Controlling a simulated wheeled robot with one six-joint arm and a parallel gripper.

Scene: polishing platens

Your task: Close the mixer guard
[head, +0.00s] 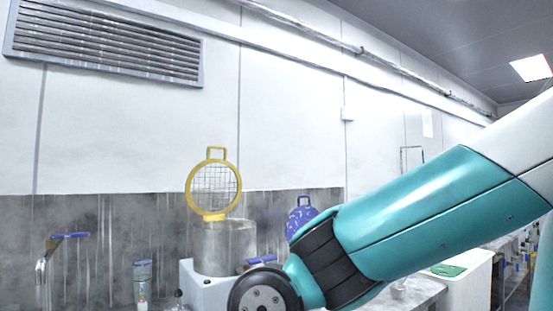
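The mixer guard (240,196), a round yellow ring with a wire mesh and a small yellow handle at its top, stands upright in the head view. Its yellow foot meets the rim of the mixer's grey metal bowl (222,248), so the guard is raised open. The bowl sits on a white mixer body (196,290), partly hidden by my teal arm at the lower right. My gripper is out of the picture, so its state and its distance from the guard do not show.
A blue-handled tap (69,236) is at the left. A clear container with a blue top (143,280) stands left of the mixer. A blue, speckled round thing (301,214) is behind my arm. A white bin (470,275) is at the right. The wall behind is flat.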

